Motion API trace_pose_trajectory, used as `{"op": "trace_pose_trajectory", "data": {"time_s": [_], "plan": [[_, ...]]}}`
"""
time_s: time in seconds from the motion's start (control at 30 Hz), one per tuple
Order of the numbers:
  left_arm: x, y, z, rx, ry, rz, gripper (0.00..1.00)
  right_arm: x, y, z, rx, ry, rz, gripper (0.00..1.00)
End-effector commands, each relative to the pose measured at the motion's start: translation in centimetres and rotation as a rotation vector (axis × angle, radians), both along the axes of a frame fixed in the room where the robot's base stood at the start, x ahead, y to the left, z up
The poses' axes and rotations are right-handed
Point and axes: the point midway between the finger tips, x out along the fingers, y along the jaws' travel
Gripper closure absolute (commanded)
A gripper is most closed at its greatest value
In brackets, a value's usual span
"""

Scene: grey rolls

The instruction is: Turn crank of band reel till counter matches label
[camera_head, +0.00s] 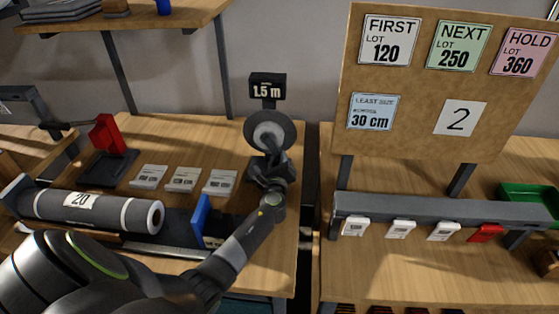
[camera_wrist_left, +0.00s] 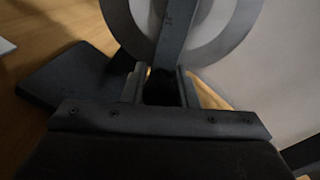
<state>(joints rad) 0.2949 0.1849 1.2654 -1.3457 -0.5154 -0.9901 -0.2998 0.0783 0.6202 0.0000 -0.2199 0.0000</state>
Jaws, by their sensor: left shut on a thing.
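The band reel (camera_head: 264,128) is a grey disc on a stand at the back right of the left bench. Its black counter (camera_head: 268,87) above the disc reads "1.5 m". My left gripper (camera_head: 270,165) is at the lower front of the reel. In the left wrist view my left gripper (camera_wrist_left: 161,88) is shut on a dark piece, seemingly the crank handle (camera_wrist_left: 162,84), below the pale reel ring (camera_wrist_left: 232,35). The arm and gripper hide most of the crank. My right gripper is not in view.
A board (camera_head: 420,85) bears labels for lots 120, 250 and 360, "30 cm" and "2". A grey roll (camera_head: 95,210) marked "20", several white cards (camera_head: 183,179) and a red-handled device (camera_head: 105,135) are on the left bench. A gap separates the right bench.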

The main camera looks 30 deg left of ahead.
Motion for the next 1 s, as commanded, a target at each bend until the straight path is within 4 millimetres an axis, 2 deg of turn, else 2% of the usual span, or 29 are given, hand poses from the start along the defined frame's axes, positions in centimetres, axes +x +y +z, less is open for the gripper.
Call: {"op": "trace_pose_trajectory", "data": {"time_s": [0.3, 0.33, 0.47, 0.8, 1.0], "plan": [[0.0, 0.3, 0.3, 0.004, -0.004, 0.006, 1.0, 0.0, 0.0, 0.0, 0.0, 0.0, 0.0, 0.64], [0.0, 0.3, 0.3, 0.004, -0.004, 0.006, 0.71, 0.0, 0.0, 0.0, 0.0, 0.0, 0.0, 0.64], [0.0, 0.2, 0.3, 0.003, -0.003, 0.004, 0.54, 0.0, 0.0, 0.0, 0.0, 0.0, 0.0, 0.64], [-0.1, 0.0, 0.1, 0.0, -0.003, 0.002, 0.53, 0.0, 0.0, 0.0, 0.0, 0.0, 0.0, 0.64], [-2.0, -1.0, 0.1, -0.002, -0.002, 0.001, 0.53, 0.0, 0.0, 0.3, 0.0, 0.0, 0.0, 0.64]]}}
